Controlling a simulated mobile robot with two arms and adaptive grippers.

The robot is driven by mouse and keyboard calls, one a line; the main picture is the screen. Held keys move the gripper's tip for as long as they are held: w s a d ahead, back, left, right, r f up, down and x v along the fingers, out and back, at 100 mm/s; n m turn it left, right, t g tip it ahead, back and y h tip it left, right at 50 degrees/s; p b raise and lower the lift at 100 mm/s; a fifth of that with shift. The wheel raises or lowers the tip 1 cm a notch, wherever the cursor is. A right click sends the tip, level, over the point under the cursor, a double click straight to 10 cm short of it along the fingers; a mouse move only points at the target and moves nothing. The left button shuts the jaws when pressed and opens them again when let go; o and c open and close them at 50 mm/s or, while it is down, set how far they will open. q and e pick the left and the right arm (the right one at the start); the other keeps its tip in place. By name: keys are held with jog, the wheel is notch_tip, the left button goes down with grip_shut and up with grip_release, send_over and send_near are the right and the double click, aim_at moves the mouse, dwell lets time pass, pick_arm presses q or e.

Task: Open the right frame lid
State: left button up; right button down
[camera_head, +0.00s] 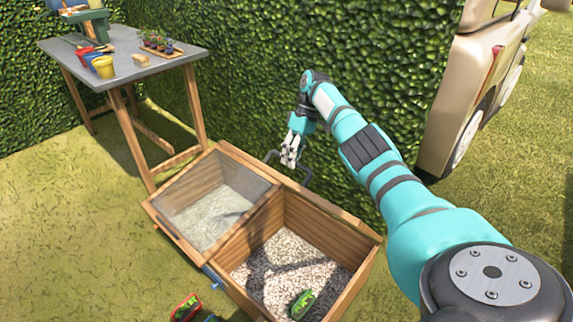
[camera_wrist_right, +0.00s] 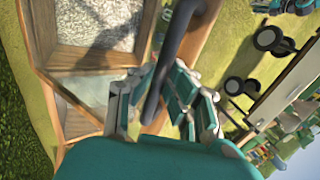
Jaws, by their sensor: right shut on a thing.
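The wooden two-compartment frame box (camera_head: 262,225) stands on the grass. Its left compartment is covered by a closed glass lid (camera_head: 208,205). The right compartment (camera_head: 290,265) is uncovered and shows pale gravel inside. The right lid appears swung up at the back edge, seen nearly edge-on, so its pane is hard to make out. Its dark handle (camera_head: 306,178) sticks out behind the box. My right gripper (camera_head: 291,152) is at this handle, shut on it. In the right wrist view the dark handle bar (camera_wrist_right: 172,58) runs between the fingers (camera_wrist_right: 168,105). My left gripper is out of view.
A tall hedge (camera_head: 320,40) stands close behind the box and my arm. A grey-topped table (camera_head: 125,62) with pots and tools is at upper left. A beige vehicle (camera_head: 470,90) is at right. A green object (camera_head: 302,304) lies in the right compartment.

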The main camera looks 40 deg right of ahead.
jog(key=shift+s+d+f, duration=0.25)
jog(key=shift+d+f, duration=0.1)
jog(key=shift+d, duration=0.05)
jog(key=c, duration=1.8)
grip_release()
jog(key=o, duration=0.5)
jog(key=shift+w+d+f, duration=0.2)
jog(key=shift+d, duration=0.1)
notch_tip(320, 180, up, 10)
jog(key=shift+a+r, duration=0.15)
jog(key=shift+r, duration=0.05)
